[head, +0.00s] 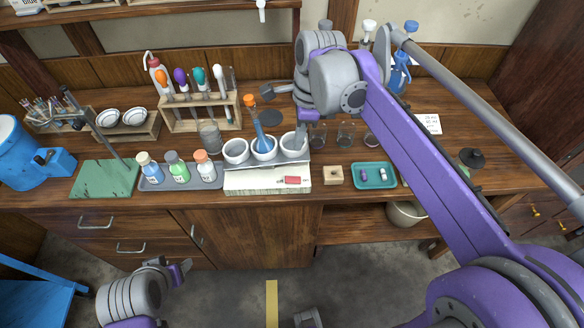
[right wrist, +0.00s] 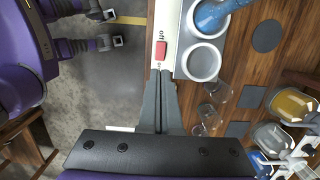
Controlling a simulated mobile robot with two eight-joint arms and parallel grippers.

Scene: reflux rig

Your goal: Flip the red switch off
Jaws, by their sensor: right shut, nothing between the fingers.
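The red switch (head: 293,180) sits on the white front panel (head: 250,182) of a unit with several white wells. In the right wrist view the red switch (right wrist: 160,50) lies just beyond my fingertips, with the printed word "off" beside it. Its tilt cannot be told. My right gripper (head: 301,150) comes down at the rightmost well, behind the switch. In the wrist view the right gripper (right wrist: 159,76) is shut and empty, its tips close to the switch but apparently apart from it. My left gripper (head: 180,271) hangs in front of the bench, away from the switch, fingers apart.
A blue-filled flask (head: 259,130) stands in the middle well, close to my right gripper. Left is a tray of bottles (head: 208,183); right are a small wooden block (head: 333,175) and a teal tray (head: 373,184). Glass beakers (head: 345,133) stand behind.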

